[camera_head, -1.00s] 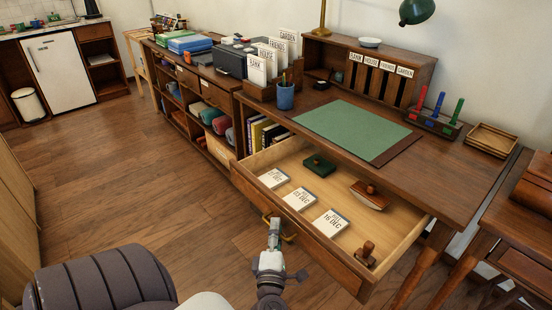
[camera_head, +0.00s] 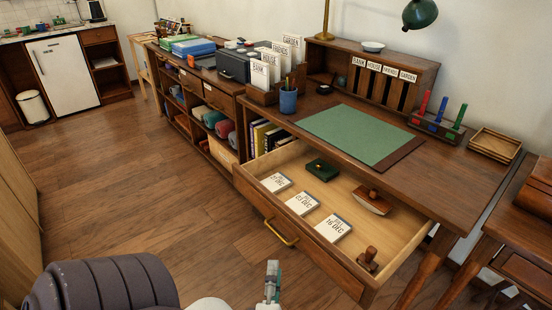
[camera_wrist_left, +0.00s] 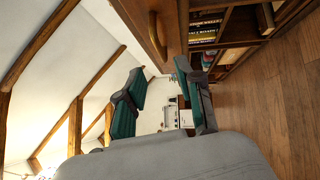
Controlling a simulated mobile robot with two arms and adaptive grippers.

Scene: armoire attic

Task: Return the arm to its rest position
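My left gripper (camera_head: 271,272) is at the bottom of the head view, in front of the desk and apart from the open drawer (camera_head: 345,262). In the left wrist view its two teal-padded fingers (camera_wrist_left: 166,100) stand apart with nothing held between them. The drawer's brass handle (camera_head: 281,233) is free; it also shows in the left wrist view (camera_wrist_left: 154,30), beyond the fingers. My right gripper is in neither view.
The pulled-out drawer holds several date cards, a green box (camera_head: 322,169), a blotter (camera_head: 371,201) and a stamp (camera_head: 367,259). The wooden desk (camera_head: 440,178) stands behind it. A side table (camera_head: 510,242) is at the right. The floor (camera_head: 150,190) at the left is clear.

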